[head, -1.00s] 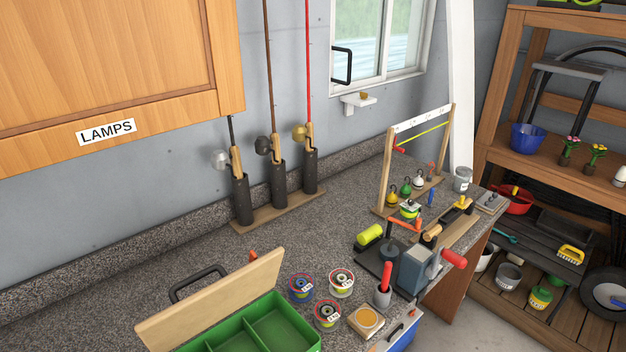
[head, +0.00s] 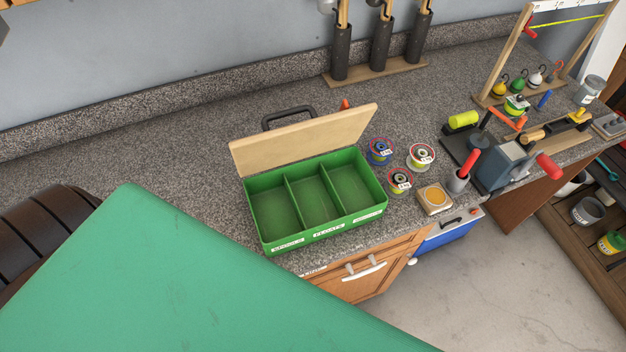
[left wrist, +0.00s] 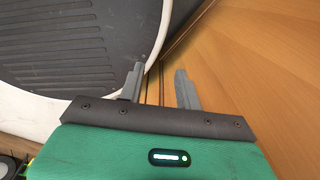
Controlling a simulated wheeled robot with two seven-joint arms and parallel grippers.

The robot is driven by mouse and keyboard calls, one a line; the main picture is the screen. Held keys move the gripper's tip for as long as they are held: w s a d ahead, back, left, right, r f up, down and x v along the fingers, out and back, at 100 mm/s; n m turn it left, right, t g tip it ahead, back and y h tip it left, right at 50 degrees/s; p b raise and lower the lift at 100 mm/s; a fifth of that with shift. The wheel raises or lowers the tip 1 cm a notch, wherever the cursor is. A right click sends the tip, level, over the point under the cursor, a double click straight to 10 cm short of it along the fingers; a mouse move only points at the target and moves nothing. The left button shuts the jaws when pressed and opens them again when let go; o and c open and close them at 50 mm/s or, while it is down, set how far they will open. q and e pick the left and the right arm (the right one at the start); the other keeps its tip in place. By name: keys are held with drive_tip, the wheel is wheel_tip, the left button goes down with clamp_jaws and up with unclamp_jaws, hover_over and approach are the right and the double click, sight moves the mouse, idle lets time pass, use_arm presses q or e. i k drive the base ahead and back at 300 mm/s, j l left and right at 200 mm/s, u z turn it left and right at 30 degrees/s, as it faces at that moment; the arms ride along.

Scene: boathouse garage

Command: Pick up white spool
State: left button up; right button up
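The white spool (head: 421,157) lies flat on the speckled counter (head: 190,110), right of the open green tackle box (head: 318,232). A blue spool (head: 380,151) is to its left, and a red-rimmed spool (head: 399,182) is in front and to the left. My left gripper (left wrist: 160,86) shows in the left wrist view with its two grey fingers apart and nothing between them. It is away from the spools, beside a wooden surface (left wrist: 255,70). A large green part of my arm fills the lower left of the head view. My right gripper is not in view.
The box's wooden lid (head: 305,140) stands raised behind its empty compartments. A square wooden block with a yellow disc (head: 434,198) and a grey cup with a red-handled tool (head: 459,180) stand near the white spool. A grey-blue vise (head: 503,165) is further right.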

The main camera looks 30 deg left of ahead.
sight(420, 158)
drive_tip(key=k+l, duration=0.1)
drive_tip(key=l, duration=1.6)
